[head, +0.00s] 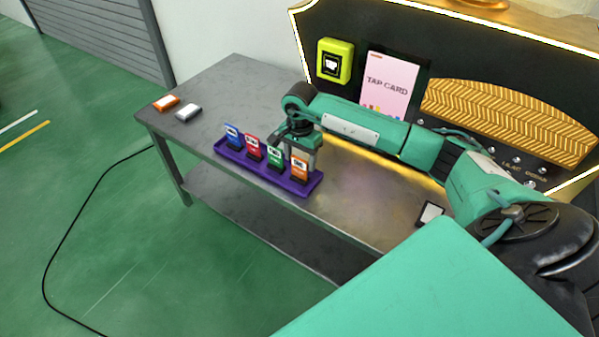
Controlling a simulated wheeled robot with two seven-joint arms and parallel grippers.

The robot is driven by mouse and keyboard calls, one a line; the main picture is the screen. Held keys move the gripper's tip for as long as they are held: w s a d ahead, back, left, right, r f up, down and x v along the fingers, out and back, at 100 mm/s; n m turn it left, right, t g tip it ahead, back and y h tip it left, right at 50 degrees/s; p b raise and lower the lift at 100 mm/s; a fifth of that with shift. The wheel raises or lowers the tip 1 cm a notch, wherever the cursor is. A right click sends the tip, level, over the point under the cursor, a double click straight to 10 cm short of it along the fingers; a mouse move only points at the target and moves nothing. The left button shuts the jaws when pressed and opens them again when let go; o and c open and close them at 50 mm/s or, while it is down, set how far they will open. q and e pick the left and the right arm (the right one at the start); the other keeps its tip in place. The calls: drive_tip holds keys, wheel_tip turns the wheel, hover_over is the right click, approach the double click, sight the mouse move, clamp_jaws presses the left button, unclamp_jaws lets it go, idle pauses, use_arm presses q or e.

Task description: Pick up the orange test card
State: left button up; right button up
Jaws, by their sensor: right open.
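An orange test card (299,167) stands upright at the right end of a purple tray (262,180) on the grey table. A green card (275,156), a red card (253,146) and a blue card (233,136) stand in the same row to its left. My right gripper (301,160) points down over the right part of the tray, at the green and orange cards. Its jaws are open. One finger shows just right of the orange card; the other is partly hidden behind the cards. I cannot tell whether a finger touches a card. My left gripper is out of view.
An orange-and-white box (166,103) and a white-grey box (188,112) lie at the table's left end. A vending panel with a yellow-green reader (335,61) and a "TAP CARD" sign (387,87) stands behind. A small dark-framed stand (430,213) sits at the right.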

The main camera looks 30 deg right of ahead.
sight(299, 177)
drive_tip(key=shift+s+a+f, duration=0.1)
drive_tip(key=shift+a+f, duration=0.05)
drive_tip(key=shift+f, duration=1.25)
drive_tip(key=shift+a+f, duration=0.15)
drive_tip(key=shift+f, duration=1.2)
drive_tip(key=c, duration=0.7)
